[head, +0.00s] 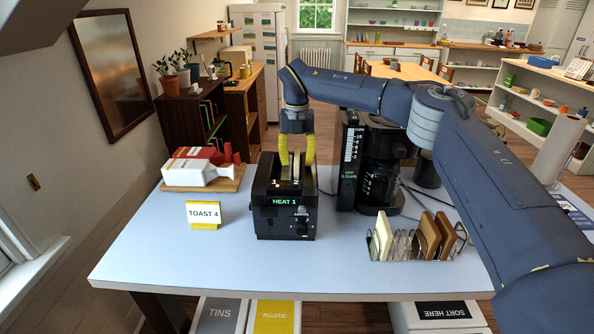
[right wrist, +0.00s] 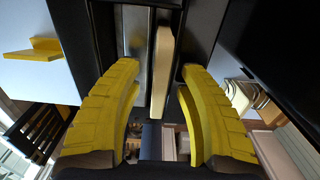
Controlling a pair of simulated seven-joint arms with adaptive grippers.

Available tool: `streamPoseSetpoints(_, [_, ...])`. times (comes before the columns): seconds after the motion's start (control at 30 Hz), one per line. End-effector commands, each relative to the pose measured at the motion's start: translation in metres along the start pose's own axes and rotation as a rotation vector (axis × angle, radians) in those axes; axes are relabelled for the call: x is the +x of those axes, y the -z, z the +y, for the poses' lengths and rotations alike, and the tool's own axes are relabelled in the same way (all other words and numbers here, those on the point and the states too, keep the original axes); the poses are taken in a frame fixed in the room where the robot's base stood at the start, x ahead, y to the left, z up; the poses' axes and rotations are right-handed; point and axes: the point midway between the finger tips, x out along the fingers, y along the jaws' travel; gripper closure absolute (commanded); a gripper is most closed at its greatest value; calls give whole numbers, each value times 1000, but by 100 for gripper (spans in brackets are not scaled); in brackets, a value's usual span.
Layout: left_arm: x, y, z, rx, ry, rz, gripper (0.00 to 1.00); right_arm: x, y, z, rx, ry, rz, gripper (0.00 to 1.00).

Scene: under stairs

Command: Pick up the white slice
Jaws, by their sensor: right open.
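The black toaster (head: 285,212) stands mid-table, its display reading "HEAT 1". A pale slice (right wrist: 162,62) stands on edge in a toaster slot in the right wrist view; its top also shows between the fingers in the head view (head: 296,166). My right gripper (head: 297,160) points down over the toaster, its yellow fingers open on either side of the pale slice, with gaps visible in the wrist view (right wrist: 161,72). Another whitish slice (head: 383,236) stands at the left end of the wire rack (head: 402,248). My left gripper is not in view.
Brown slices (head: 432,234) stand in the rack's right part. A black coffee maker (head: 378,165) stands close right of the toaster. A "TOAST 4" sign (head: 204,214) and a board with bread packages (head: 196,173) are to the left. The table's front left is clear.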

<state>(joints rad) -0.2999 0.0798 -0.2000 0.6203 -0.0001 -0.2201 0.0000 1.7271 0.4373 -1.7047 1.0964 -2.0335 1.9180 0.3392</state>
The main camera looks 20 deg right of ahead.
Motion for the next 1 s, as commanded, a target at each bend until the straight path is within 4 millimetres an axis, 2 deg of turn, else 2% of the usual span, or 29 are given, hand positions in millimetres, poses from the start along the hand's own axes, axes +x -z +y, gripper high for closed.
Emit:
streamPoseSetpoints(0.17, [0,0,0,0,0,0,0,1,0,0,0,0,-1,61])
streamPoseSetpoints(0.2, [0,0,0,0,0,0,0,1,0,0,0,0,-1,58])
streamPoseSetpoints(0.57, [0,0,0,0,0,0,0,1,0,0,0,0,0,100])
streamPoseSetpoints(1.0, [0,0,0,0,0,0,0,0,0,0,0,0,0,100])
